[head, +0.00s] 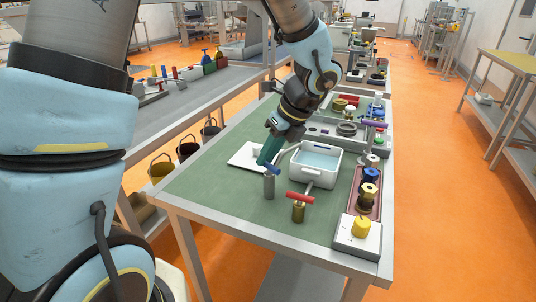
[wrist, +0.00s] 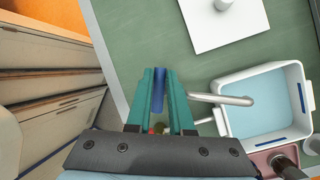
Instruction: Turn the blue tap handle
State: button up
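The blue tap handle (head: 272,168) is a short bar on top of an upright grey post (head: 269,188) on the green bench top. My gripper (head: 265,157) points down at the handle from above, with its teal fingertips right at it. In the wrist view the blue handle (wrist: 158,86) shows in the narrow gap between the two fingers of my gripper (wrist: 159,76), lined up along them. The fingers look parted, one on each side of the handle. Whether either finger touches it is hard to see. The post is mostly hidden in the wrist view.
A red tap handle (head: 299,198) on a brass post stands just right and nearer. A white basin (head: 316,179) of water lies behind it, with a grey spout (wrist: 222,98) close to my right finger. A white plate (head: 242,160) lies left.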

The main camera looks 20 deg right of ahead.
grip_shut()
jog(key=shift+a+r+n+g+p, duration=0.1)
jog(key=shift+r+n+g+p, duration=0.15)
jog(key=shift+n+p, duration=0.65)
jog(key=shift+f+n+g+y+p, duration=0.25)
jog(key=shift+n+g+y+p, duration=0.1)
jog(key=shift+n, duration=0.45)
jog(key=shift+o, duration=1.6)
grip_release()
jog(key=shift+a, duration=0.1)
